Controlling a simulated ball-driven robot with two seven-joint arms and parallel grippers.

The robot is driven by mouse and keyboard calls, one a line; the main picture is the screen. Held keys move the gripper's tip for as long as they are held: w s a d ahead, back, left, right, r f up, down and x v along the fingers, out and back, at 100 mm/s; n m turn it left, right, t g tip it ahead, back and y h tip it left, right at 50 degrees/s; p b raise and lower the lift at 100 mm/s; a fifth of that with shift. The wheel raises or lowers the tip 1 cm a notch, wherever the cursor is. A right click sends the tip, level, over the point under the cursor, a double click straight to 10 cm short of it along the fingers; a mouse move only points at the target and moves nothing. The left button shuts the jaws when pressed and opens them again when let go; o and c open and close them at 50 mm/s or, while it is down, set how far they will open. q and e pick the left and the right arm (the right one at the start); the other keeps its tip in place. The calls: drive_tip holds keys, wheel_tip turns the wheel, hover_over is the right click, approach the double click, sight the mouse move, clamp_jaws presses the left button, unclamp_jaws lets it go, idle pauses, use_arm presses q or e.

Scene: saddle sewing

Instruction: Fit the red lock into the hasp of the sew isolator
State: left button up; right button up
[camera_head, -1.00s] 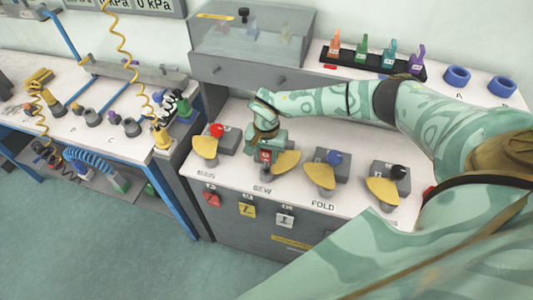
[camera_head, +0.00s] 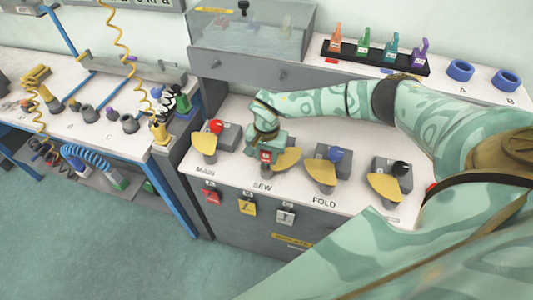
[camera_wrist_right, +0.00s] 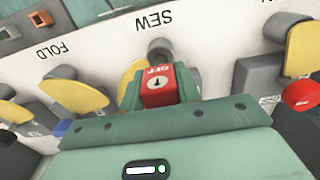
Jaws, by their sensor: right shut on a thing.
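The red lock (camera_wrist_right: 158,85) is held between the fingers of my right gripper (camera_wrist_right: 160,98), its keyhole face showing in the wrist view. In the head view my right gripper (camera_head: 265,147) is at the sew isolator, and a bit of the red lock (camera_head: 265,157) shows at its tip. The sew isolator's yellow plate (camera_head: 288,160) sticks out to the right of the gripper; part of it also shows in the wrist view (camera_wrist_right: 131,78), beside a grey round end (camera_wrist_right: 160,48). Whether the shackle is through the hasp is hidden. My left gripper is out of view.
The main isolator with its red knob (camera_head: 215,126) stands close on the left, the fold isolator with its blue knob (camera_head: 336,155) on the right. A black-knobbed isolator (camera_head: 400,168) is further right. Coloured tags (camera_head: 247,207) hang on the bench front. A rack (camera_head: 375,57) stands behind.

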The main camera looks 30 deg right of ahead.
drive_tip(key=shift+f+b, duration=0.55)
drive_tip(key=shift+f, duration=0.35)
drive_tip(key=o, duration=1.2)
drive_tip(key=shift+c, duration=0.2)
drive_tip(key=shift+r, duration=0.1)
wheel_tip(320, 180, up, 16)
drive_tip(key=p, duration=0.2)
drive_tip(key=shift+r, duration=0.1)
